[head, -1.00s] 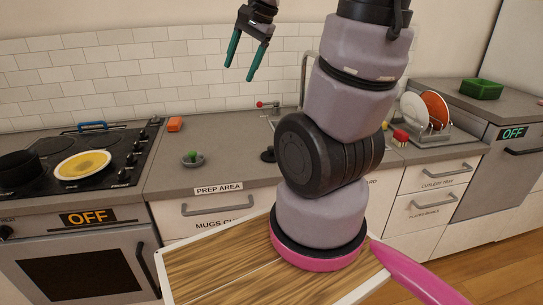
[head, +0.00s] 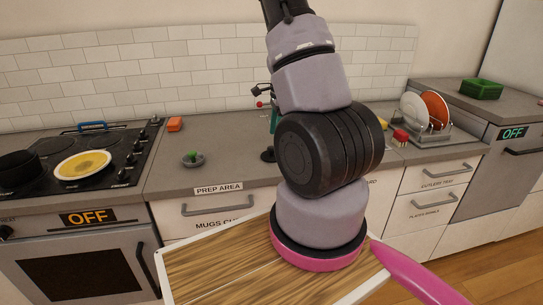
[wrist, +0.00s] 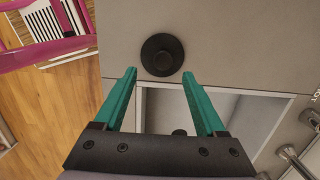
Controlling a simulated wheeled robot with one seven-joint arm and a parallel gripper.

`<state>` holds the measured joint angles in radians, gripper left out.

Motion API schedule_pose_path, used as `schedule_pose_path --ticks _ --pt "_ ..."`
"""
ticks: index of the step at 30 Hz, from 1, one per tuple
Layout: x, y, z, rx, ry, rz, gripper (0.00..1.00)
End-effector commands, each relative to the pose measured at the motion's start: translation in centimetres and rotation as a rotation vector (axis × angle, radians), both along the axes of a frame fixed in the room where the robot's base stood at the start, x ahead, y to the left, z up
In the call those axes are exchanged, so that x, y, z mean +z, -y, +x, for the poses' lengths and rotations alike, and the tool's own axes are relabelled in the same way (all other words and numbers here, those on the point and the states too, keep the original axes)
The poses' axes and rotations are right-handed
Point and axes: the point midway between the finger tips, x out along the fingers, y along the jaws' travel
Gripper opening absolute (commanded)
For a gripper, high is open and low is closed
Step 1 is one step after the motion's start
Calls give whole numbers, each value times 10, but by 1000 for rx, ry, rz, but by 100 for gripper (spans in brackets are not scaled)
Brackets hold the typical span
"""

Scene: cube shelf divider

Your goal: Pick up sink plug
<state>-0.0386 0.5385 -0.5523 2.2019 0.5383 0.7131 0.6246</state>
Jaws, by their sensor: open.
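The sink plug (wrist: 162,54) is a round black disc with a raised knob, lying on the grey counter beside the sink basin. In the head view the plug (head: 267,155) shows just left of my arm's dark joint. My gripper (wrist: 159,73) is open, and its teal fingers point towards the plug. The plug appears between and slightly beyond the fingertips, with nothing held. In the head view my gripper (head: 273,121) is mostly hidden behind my arm, with a teal finger showing above the plug.
The sink basin (wrist: 165,105) opens under the fingers, with metal tap parts (wrist: 292,158) at its right. A dish rack (head: 430,130) stands right. Counter around the plug is clear.

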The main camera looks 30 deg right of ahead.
Motion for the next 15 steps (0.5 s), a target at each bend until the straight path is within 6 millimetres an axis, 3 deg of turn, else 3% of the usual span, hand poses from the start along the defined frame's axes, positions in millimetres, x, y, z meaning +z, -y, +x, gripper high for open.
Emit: schedule_pose_path --ticks 8,15 --pt "-25 -4 2 1 -1 2 73" --pt "-60 -8 7 0 -3 1 73"
